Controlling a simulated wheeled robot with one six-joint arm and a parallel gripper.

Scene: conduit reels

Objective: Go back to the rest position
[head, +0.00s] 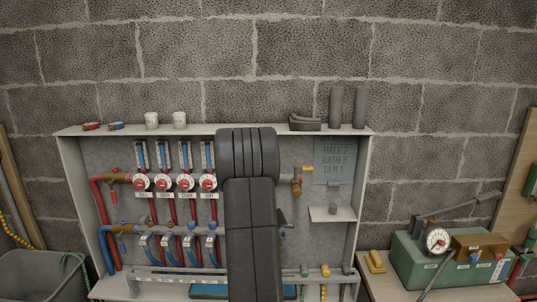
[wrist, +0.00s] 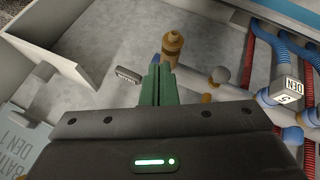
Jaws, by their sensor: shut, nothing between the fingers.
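My gripper (wrist: 157,84) shows in the wrist view with its green fingers pressed together and nothing between them. Its fingertips point toward the cabinet's back panel, close to a brass fitting (wrist: 173,42) and a grey pipe. I cannot tell whether they touch anything. In the head view my dark arm stands upright in front of the open white cabinet (head: 68,160) and hides its middle. The gripper itself is hidden behind the arm there.
The cabinet holds a manifold with red-capped valves (head: 185,182) and red and blue pipes. White cups (head: 151,120) and grey pipe pieces (head: 336,107) stand on its top. A green pump box (head: 420,262) with a gauge (head: 437,241) is at right, a grey bin (head: 35,275) at left.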

